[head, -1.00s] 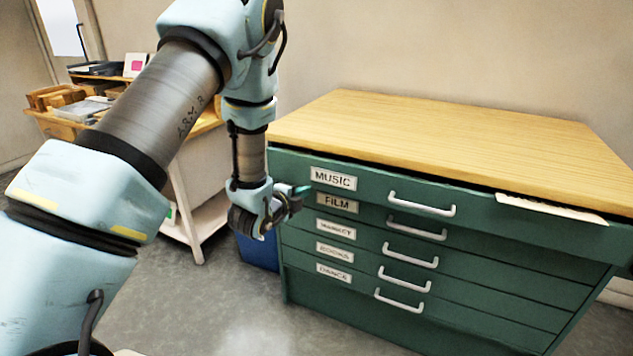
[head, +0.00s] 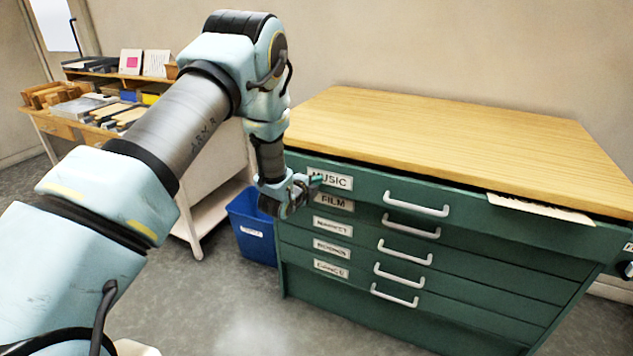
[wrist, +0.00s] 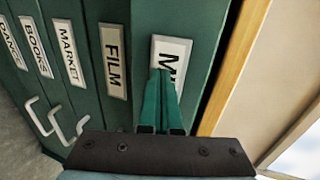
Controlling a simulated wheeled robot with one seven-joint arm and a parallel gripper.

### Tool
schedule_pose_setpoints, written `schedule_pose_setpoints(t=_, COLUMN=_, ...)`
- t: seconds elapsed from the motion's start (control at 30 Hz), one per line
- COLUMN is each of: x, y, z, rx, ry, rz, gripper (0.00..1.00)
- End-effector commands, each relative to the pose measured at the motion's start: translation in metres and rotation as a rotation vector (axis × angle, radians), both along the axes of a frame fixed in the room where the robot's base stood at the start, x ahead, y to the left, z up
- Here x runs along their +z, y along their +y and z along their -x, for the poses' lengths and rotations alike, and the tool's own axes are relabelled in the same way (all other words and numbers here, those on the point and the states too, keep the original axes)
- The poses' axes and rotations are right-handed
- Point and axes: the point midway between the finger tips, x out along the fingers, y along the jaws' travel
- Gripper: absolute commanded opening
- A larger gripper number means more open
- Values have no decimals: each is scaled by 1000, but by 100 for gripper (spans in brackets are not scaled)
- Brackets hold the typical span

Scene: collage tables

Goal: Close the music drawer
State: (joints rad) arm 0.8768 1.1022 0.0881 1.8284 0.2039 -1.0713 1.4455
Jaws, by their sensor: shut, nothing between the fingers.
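The music drawer (head: 463,214) is the top drawer of a green flat-file cabinet. Its front stands forward of the film drawer below, with a dark gap under the wooden top, so it is part-way out. It has a white handle (head: 417,204) and a MUSIC label (head: 338,182), which also shows in the wrist view (wrist: 172,48). My gripper (head: 316,181) is shut and empty, its teal fingertips in front of the label's left part. In the wrist view the fingers (wrist: 161,98) point at the label and hide its lower part. I cannot tell whether they touch it.
Several closed drawers lie below, including the film drawer (head: 412,227), each with a white handle. A paper sheet (head: 540,208) sticks out at the top right of the music drawer. A blue bin (head: 252,228) stands left of the cabinet, beside a cart (head: 203,212).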

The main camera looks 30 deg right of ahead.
Motion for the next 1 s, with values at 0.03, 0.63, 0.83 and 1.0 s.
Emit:
schedule_pose_setpoints(t=0.03, x=0, y=0, z=0, rx=0, ry=0, rz=0, gripper=0)
schedule_pose_setpoints(t=0.63, x=0, y=-43, z=-28, rx=1, ry=-1, rz=2, gripper=0)
schedule_pose_setpoints(t=0.83, x=2, y=-44, z=-28, rx=1, ry=-3, rz=4, gripper=0)
schedule_pose_setpoints(t=1.0, x=2, y=-44, z=-28, rx=1, ry=-2, rz=5, gripper=0)
